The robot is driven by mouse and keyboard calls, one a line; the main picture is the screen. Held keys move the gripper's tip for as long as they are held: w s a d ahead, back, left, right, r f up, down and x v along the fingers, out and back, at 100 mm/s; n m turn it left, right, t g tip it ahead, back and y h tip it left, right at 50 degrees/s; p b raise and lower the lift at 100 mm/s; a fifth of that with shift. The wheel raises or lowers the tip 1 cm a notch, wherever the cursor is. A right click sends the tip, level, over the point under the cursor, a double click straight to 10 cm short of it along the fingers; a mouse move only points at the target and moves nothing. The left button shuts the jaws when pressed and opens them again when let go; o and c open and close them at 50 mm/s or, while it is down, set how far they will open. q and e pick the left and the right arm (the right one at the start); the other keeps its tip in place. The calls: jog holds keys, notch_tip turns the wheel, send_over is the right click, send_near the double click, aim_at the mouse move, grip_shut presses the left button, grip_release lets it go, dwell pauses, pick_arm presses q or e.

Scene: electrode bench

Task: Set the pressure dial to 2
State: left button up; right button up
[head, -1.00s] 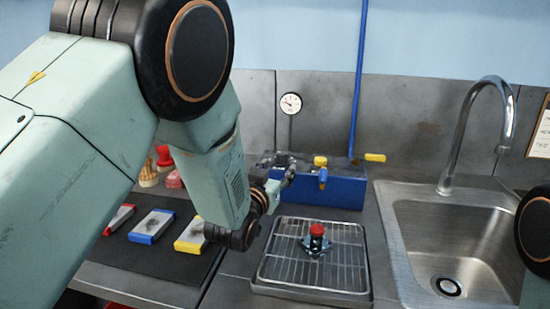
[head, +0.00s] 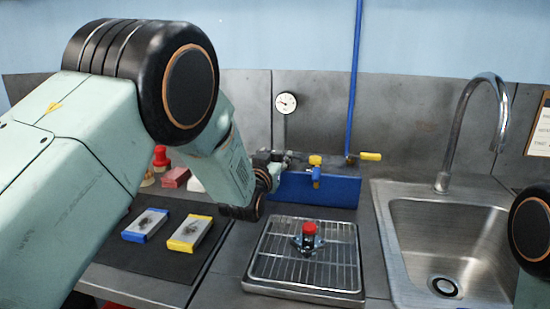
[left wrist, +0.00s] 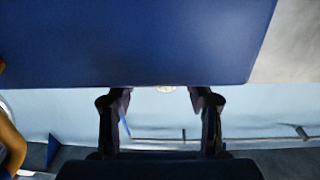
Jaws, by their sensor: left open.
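A round white gauge (head: 286,103) with a dark needle is on the back wall; its numbers are too small to read. Below it stands a blue box (head: 335,190) with a yellow-and-blue valve (head: 315,170) on it. My left gripper (head: 288,157) is at the box's upper left end, small and partly hidden by its own wrist. In the left wrist view, my open left gripper (left wrist: 161,115) has nothing between its fingers, and the blue box (left wrist: 130,40) fills the top. A pale round edge (left wrist: 166,89) shows at the box's border. No separate dial is clear. My right gripper is out of view.
A wire-topped tray (head: 275,270) bears a red-topped part (head: 309,236). A blue pipe (head: 355,80) with a yellow lever (head: 370,156) rises behind the box. A sink (head: 450,215) with a faucet is at right. Blocks lie on a black mat (head: 150,265) at left.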

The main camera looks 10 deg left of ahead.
pick_arm(q)
jog(key=shift+w+a, duration=0.1)
jog(key=shift+w, duration=0.15)
jog(key=shift+d, duration=0.25)
jog(key=shift+a, duration=0.2)
jog(key=c, duration=0.5)
jog(key=shift+d, duration=0.15)
jog(key=c, duration=0.3)
grip_shut()
